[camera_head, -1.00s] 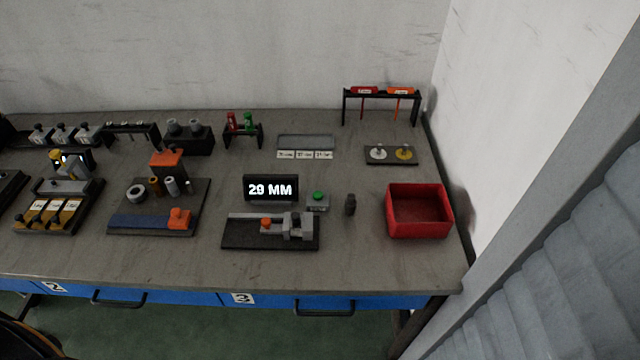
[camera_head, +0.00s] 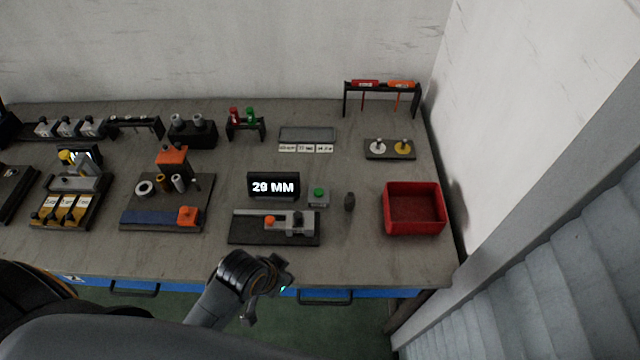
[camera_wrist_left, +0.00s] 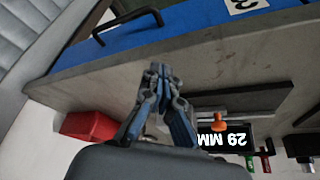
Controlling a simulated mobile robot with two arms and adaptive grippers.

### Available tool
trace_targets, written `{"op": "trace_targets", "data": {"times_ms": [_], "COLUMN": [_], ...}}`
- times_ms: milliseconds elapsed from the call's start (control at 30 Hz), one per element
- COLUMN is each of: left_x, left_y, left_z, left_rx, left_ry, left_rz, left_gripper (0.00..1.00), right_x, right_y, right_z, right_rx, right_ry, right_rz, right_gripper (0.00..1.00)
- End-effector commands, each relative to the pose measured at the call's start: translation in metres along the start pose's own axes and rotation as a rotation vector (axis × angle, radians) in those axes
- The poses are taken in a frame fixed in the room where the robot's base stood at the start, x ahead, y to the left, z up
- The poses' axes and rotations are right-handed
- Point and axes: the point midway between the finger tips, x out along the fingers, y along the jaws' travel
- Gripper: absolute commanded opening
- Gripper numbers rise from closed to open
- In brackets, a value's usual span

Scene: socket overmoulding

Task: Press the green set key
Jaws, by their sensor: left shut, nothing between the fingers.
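The green set key (camera_head: 318,191) is a round button on top of a small grey box, just right of the black display (camera_head: 273,186) reading "29 MM". My left gripper comes in over the front edge of the bench in the head view, in front of the key and apart from it. In the left wrist view the left gripper (camera_wrist_left: 157,72) has its fingers together, with nothing between them. The display also shows upside down there (camera_wrist_left: 224,140); I cannot make out the key in that view. My right gripper is not in view.
A slide fixture (camera_head: 240,238) with an orange knob stands before the display and key. A small dark cylinder (camera_head: 349,201) and a red bin (camera_head: 413,229) stand right of the key. Other fixtures stand to the left. The bench front strip is clear.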

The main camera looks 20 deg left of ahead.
Motion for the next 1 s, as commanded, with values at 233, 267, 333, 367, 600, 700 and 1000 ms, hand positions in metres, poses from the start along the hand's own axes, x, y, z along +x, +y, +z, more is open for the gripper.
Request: {"op": "trace_targets", "data": {"times_ms": [233, 267, 333, 367, 600, 700, 1000], "left_x": [0.010, 0.010, 0.009, 0.009, -0.006, -0.013, -0.021], "left_y": [0.003, 0.002, -0.004, -0.009, -0.060, -0.082, -0.104], "left_z": [-0.104, -0.117, -0.143, -0.153, -0.223, -0.241, -0.258], "left_rx": [0.401, 0.453, 0.565, 0.611, 0.886, 0.945, 0.998], "left_ry": [0.207, 0.231, 0.282, 0.301, 0.414, 0.439, 0.463], "left_rz": [0.092, 0.098, 0.106, 0.106, 0.057, 0.029, -0.005], "left_gripper": [0.00, 0.00, 0.00, 0.00, 0.00, 0.00, 0.00], "right_x": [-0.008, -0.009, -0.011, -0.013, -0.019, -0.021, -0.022], "right_y": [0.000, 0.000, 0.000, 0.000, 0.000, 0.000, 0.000], "right_z": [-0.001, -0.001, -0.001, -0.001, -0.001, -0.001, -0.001], "right_rx": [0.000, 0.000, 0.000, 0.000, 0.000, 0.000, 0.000], "right_ry": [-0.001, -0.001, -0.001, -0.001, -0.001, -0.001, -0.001], "right_rz": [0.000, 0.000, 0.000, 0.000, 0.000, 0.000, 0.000], "right_gripper": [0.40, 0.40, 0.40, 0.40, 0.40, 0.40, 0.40]}}
